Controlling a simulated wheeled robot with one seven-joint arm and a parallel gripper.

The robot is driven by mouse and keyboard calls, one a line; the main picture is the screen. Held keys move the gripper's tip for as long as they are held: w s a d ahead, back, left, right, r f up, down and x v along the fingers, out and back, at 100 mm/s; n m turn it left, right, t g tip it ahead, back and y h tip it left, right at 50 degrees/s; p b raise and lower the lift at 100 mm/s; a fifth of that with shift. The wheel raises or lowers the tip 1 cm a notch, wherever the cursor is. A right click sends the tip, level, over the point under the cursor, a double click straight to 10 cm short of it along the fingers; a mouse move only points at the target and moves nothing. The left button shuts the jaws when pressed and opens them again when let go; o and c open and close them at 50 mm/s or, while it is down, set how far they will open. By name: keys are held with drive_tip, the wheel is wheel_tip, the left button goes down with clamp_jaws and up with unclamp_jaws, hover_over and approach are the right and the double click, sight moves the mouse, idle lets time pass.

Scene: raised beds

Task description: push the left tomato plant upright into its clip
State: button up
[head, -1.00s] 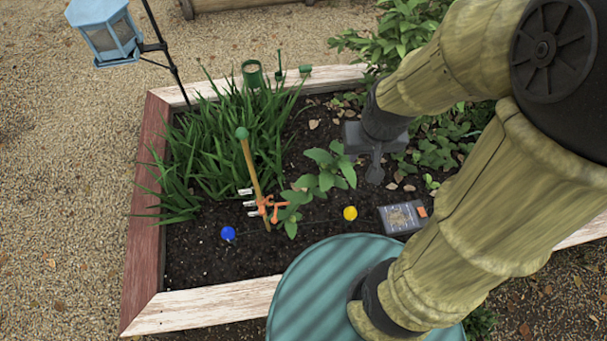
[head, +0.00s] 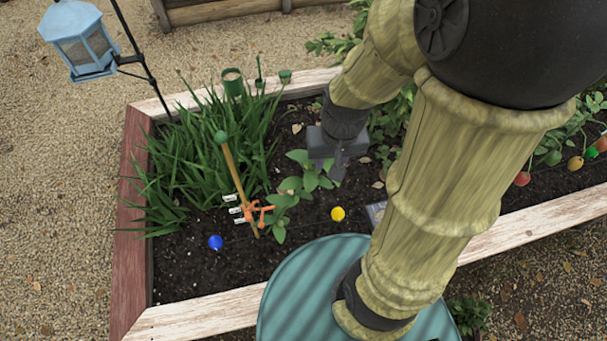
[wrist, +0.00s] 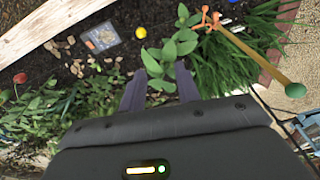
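The tomato plant (head: 308,180) is a low green leafy stem leaning right, away from the wooden stake (head: 230,165) with a green ball on top. The orange clip (head: 257,213) is on the lower stake, and the plant's lower leaves are beside it. My gripper (head: 337,176) is just right of the plant's top leaves. In the wrist view its two dark fingers (wrist: 160,88) stand apart, and the plant (wrist: 172,50) shows just beyond the tips. I cannot tell if they touch it. The orange clip (wrist: 208,20) is up and right there.
White tags stand by the stake. A blue ball (head: 215,242) and a yellow ball (head: 338,213) are in the soil. A grey card (head: 376,212) is partly behind my arm. Tall grass (head: 205,165) grows left, and a teal round surface (head: 300,290) is in front.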

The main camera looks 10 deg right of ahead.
wheel_tip(320, 180, down, 20)
drive_tip(key=d+m+g+y+b, duration=0.25)
drive_tip(key=m+y+b, duration=0.65)
drive_tip(key=m+b, duration=0.55)
drive_tip(key=w+d+f+m+t+y+b, duration=0.6)
drive_tip(key=d+f+m+t+b, duration=0.2)
drive_tip(key=d+m+t+b, duration=0.2)
drive_tip(key=shift+w+d+f+m+b, duration=0.2)
drive_tip(key=shift+w+d+m+b, duration=0.1)
drive_tip(key=shift+w+m+b, duration=0.15)
drive_tip(key=shift+a, duration=0.1)
drive_tip(key=b+x, duration=0.3)
drive_tip(key=x, duration=1.4)
drive_tip(key=shift+r, duration=0.2)
drive_tip(key=shift+w, duration=0.15)
